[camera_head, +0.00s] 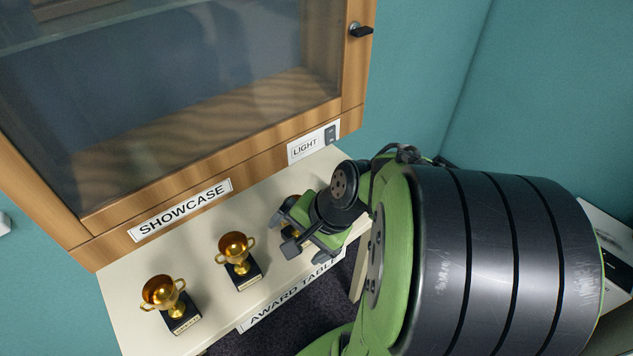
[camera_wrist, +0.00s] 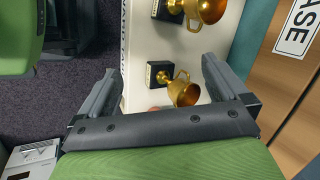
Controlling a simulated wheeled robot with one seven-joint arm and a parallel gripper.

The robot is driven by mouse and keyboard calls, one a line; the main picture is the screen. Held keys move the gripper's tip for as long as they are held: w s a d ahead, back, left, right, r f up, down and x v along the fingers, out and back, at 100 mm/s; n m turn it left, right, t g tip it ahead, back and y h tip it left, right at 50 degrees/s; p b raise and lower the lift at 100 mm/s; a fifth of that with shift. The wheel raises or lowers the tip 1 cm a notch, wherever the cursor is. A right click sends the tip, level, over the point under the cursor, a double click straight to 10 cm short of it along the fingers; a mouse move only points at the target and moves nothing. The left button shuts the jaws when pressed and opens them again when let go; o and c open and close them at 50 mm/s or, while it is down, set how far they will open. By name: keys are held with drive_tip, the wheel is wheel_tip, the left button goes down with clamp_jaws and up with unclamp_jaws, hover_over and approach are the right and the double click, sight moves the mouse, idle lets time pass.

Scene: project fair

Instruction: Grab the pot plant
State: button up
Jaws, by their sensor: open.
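No plant with leaves shows in either view. My gripper (camera_head: 300,232) is over the award table, its jaws open and apart; it also shows in the wrist view (camera_wrist: 160,70). A gold trophy (camera_wrist: 182,92) on a black base lies between the fingers in the wrist view, with nothing clearly held. A small orange-brown patch (camera_wrist: 160,108) shows behind the gripper's bar beside this trophy; it is mostly hidden and I cannot tell what it is. In the head view, my gripper and arm cover this part of the table.
Two gold trophies, one nearer the middle (camera_head: 236,250) and one at left (camera_head: 167,297), stand on the white award table (camera_head: 127,285). A wooden showcase (camera_head: 210,165) with a glass front rises behind. A light switch (camera_head: 331,133) is on its lower frame. Teal walls enclose the corner.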

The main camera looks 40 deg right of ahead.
drive_tip(key=s+d+f+m+t+h+b, duration=0.1)
drive_tip(key=d+f+m+t+h+b, duration=0.25)
drive_tip(key=d+m, duration=0.75)
drive_tip(key=s+d+f+m+t+b, duration=0.1)
drive_tip(key=d+f+m+t+b, duration=0.1)
drive_tip(key=d+f+m+t, duration=0.6)
drive_tip(key=w+f+m+g+b, duration=0.1)
drive_tip(key=w, duration=0.4)
drive_tip(key=w+d+f+m+g+b, duration=0.1)
drive_tip(key=w+b, duration=0.1)
drive_tip(key=w, duration=0.3)
drive_tip(key=w+f+m+g+b, duration=0.1)
drive_tip(key=w+m, duration=0.1)
drive_tip(key=w, duration=0.3)
drive_tip(key=shift+w+d, duration=0.1)
drive_tip(key=shift+d, duration=0.05)
